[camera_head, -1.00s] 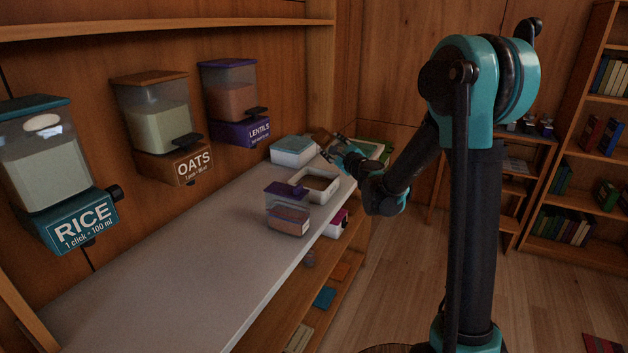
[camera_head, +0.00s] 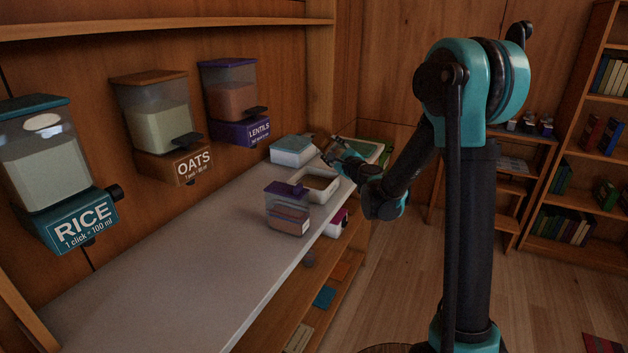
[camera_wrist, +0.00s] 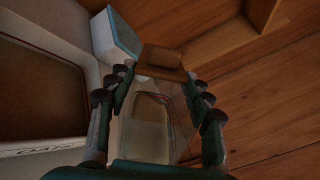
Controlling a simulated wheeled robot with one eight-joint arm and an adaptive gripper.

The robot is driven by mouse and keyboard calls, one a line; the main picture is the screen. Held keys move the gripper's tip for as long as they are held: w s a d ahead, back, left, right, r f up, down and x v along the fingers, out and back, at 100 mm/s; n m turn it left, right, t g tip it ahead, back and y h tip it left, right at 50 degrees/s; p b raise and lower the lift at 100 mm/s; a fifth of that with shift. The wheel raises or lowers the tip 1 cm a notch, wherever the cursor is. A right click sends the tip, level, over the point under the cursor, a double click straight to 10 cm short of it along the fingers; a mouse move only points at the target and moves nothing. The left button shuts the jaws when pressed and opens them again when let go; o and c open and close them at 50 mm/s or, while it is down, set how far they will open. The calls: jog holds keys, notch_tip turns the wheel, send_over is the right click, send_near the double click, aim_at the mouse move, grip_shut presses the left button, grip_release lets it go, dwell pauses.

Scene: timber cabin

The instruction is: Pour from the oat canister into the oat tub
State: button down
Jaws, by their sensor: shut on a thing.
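The oat canister (camera_wrist: 148,130) is a clear container with pale contents and a brown lid (camera_wrist: 162,60). My gripper (camera_wrist: 160,88) is shut on it, with a finger on each side in the wrist view. In the head view, my gripper (camera_head: 335,150) is at the far end of the counter, just behind the tub, and mostly hides the canister. The oat tub (camera_head: 332,196) is a white, open, rectangular tub on the counter. In the wrist view the tub (camera_wrist: 75,146) is at left, with OATS lettering on its rim and a brown interior. No falling stream is visible.
A purple-lidded canister (camera_head: 288,212) stands just in front of the tub. A white box with a teal lid (camera_head: 292,150) is behind it by the wall. RICE, OATS and LENTILS dispensers (camera_head: 175,165) hang at left. The near counter (camera_head: 170,290) is clear.

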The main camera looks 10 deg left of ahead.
jog(key=shift+f+n+p, duration=0.4)
jog(key=shift+f+n, duration=1.4)
jog(key=shift+n, duration=0.6)
dwell(1.3)
jog(key=shift+s+a+r+n+p, duration=0.3)
jog(key=shift+a+n, duration=0.25)
jog(key=shift+n, duration=0.25)
dwell(0.6)
jog(key=shift+s+d+f+n, duration=0.35)
jog(key=shift+s+f+n, duration=0.2)
jog(key=shift+s+n, duration=0.3)
dwell(0.5)
jog(key=shift+w+a+r+n, duration=0.2)
jog(key=shift+w+a+n, duration=0.45)
jog(key=shift+n, duration=0.3)
dwell(0.6)
